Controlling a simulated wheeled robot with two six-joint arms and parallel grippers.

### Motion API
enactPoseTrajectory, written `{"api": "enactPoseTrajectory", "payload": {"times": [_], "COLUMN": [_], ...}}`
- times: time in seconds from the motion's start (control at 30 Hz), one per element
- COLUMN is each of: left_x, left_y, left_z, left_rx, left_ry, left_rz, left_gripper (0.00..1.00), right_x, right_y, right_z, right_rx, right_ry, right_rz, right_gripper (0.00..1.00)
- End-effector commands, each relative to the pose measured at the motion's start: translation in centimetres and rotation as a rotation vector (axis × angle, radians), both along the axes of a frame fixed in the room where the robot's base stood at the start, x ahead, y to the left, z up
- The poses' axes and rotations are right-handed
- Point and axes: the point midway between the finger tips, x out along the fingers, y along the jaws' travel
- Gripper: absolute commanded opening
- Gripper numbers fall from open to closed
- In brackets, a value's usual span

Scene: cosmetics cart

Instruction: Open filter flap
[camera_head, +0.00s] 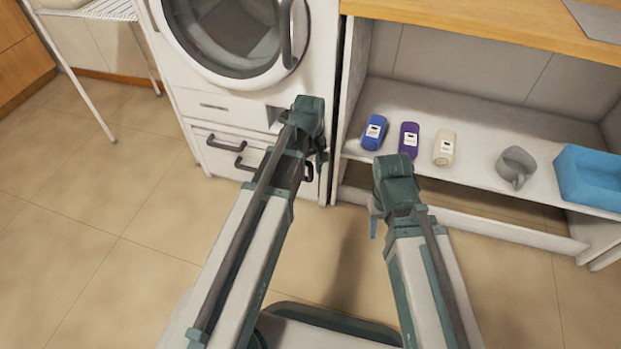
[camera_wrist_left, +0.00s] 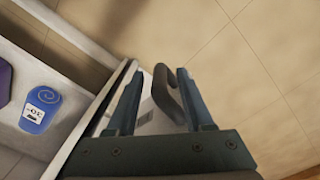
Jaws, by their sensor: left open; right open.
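The white washing machine (camera_head: 185,55) stands at the top left of the head view. Low on its front are white panels with dark handles; one dark handle (camera_head: 225,143) shows left of my left arm. More dark handle parts show lower, partly covered by that arm, and I cannot tell which belongs to the filter flap. My left gripper (camera_head: 316,162) is open at the machine's lower right front. In the left wrist view, a dark curved handle (camera_wrist_left: 168,97) lies between its open fingers (camera_wrist_left: 158,72), not clamped. My right gripper (camera_head: 375,224) is open and empty in front of the shelf.
An open shelf unit (camera_head: 480,188) right of the machine holds a blue bottle (camera_head: 374,132), a purple bottle (camera_head: 408,140), a cream bottle (camera_head: 444,148), a grey mug (camera_head: 515,167) and a blue bin (camera_head: 590,178). A white rack (camera_head: 90,100) stands left. The tiled floor is clear.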

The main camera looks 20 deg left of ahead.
Motion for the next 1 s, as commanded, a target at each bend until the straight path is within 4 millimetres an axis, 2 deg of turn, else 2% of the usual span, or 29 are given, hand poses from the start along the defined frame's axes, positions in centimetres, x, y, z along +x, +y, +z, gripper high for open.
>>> {"api": "enactPoseTrajectory", "payload": {"times": [0.07,0.37,0.67,1.0], "left_x": [0.00,0.01,0.09,0.28], "left_y": [-0.02,-0.02,-0.02,-0.01], "left_z": [-0.74,-0.68,-0.68,-0.67], "left_rx": [0.000,0.000,0.000,0.000], "left_ry": [0.000,0.000,-0.001,-0.004], "left_rz": [0.000,0.000,0.000,-0.001], "left_gripper": [0.52,0.52,0.00,0.00], "right_x": [0.00,-0.01,-0.01,-0.01], "right_y": [0.02,0.02,0.02,0.02], "right_z": [-0.75,-0.68,-0.68,-0.68], "right_rx": [0.001,0.001,0.001,0.001], "right_ry": [0.000,0.000,0.000,0.000], "right_rz": [0.000,0.000,0.000,0.000], "right_gripper": [0.50,0.50,0.50,0.50]}}
